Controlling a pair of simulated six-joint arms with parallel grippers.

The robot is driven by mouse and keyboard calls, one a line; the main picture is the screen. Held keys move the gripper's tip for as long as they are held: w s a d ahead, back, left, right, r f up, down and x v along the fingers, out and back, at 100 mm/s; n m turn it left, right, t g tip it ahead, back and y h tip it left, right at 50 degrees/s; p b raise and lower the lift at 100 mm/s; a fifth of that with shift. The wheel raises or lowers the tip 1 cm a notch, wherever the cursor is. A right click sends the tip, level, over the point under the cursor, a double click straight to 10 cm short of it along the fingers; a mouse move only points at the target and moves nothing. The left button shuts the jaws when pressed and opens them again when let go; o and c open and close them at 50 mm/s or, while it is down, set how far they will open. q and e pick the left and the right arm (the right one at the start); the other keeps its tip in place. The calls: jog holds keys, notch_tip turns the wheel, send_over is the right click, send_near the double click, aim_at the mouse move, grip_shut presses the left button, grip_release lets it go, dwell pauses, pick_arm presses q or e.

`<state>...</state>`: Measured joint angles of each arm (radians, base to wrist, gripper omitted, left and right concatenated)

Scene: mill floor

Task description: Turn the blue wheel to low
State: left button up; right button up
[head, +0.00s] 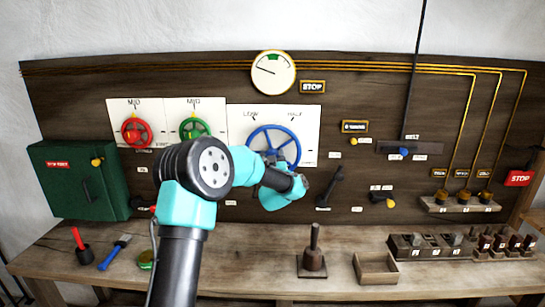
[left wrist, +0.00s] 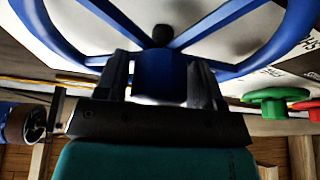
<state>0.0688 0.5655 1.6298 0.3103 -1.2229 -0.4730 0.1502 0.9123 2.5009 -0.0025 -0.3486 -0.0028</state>
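The blue wheel (head: 264,137), large and spoked, is mounted on a white plate (head: 238,120) on the dark panel. The plate reads LOW at upper left and HALF at upper right; its lower right is partly hidden by my arm. My left gripper (head: 290,168) is at the lower right of the wheel. In the left wrist view, its two fingers (left wrist: 160,80) stand close on either side of a blue block on the rim of the wheel (left wrist: 68,45) and appear shut on it. I see no pointer on this wheel. My right gripper is not in view.
A red wheel (head: 136,132) and a green wheel (head: 194,128), both marked MID, are left of the blue one. A dark lever (head: 331,187) is to its right. A green box (head: 78,180) is at far left. The bench holds a stamp-like tool (head: 313,255) and a wooden tray (head: 376,268).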

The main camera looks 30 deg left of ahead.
pick_arm(q)
jog(key=c, duration=0.6)
jog(key=shift+m+t+h, duration=0.3)
jog(key=shift+m, duration=0.4)
jog(key=m+h, duration=0.2)
jog(key=m, duration=0.2)
jog(key=m+t+h, duration=0.1)
jog(key=m+h, duration=0.1)
jog(key=m, duration=0.2)
jog(key=m+h, duration=0.1)
jog(key=m, duration=0.2)
jog(key=m+h, duration=0.2)
jog(key=m, duration=0.2)
jog(key=shift+h, duration=0.3)
jog(key=shift+m, duration=0.3)
jog(key=o, duration=0.9)
